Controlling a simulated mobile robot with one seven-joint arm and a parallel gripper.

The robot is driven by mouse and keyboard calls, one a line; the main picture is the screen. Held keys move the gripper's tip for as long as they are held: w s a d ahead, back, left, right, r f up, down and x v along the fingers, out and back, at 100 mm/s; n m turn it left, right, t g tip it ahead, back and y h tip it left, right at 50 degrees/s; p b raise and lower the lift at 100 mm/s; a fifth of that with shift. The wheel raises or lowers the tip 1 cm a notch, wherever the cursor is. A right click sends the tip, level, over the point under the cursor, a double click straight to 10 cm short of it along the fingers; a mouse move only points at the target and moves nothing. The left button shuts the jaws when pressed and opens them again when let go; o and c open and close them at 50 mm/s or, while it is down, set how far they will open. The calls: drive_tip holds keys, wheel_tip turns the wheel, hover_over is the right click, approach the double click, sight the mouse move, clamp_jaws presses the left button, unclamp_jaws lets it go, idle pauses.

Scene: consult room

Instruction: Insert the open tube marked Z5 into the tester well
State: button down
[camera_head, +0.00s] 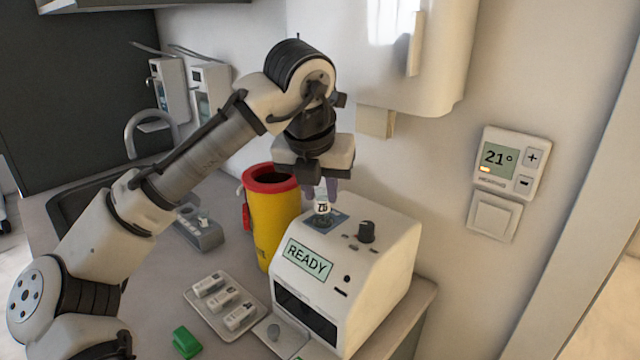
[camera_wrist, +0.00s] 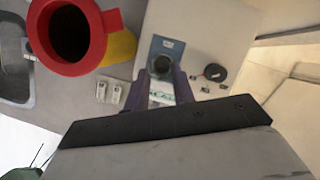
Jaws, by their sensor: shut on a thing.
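The tester (camera_head: 375,265) is a white box with a lit READY display. A blue-grey plate (camera_head: 340,216) on its top surrounds the well. The mark is too small to read surely. The tube looks upright, with its lower end at the plate; I cannot tell how deep it is in the well. In the wrist view the tube's dark round mouth (camera_wrist: 161,66) shows between my purple fingers, in front of the blue plate (camera_wrist: 172,46). The well opening is hidden.
A yellow bin with a red rim (camera_head: 270,179) stands close left of the tester. A black knob (camera_head: 366,231) rises right of the plate. A wall dispenser (camera_head: 420,50) hangs behind.

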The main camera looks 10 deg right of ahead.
drive_tip(key=shift+f+b, duration=0.35)
drive_tip(key=shift+f, duration=0.55)
drive_tip(key=c, duration=1.1)
unclamp_jaws()
drive_tip(key=v, duration=1.4)
drive_tip(key=shift+b, duration=0.35)
drive_tip(key=shift+w+f, duration=0.1)
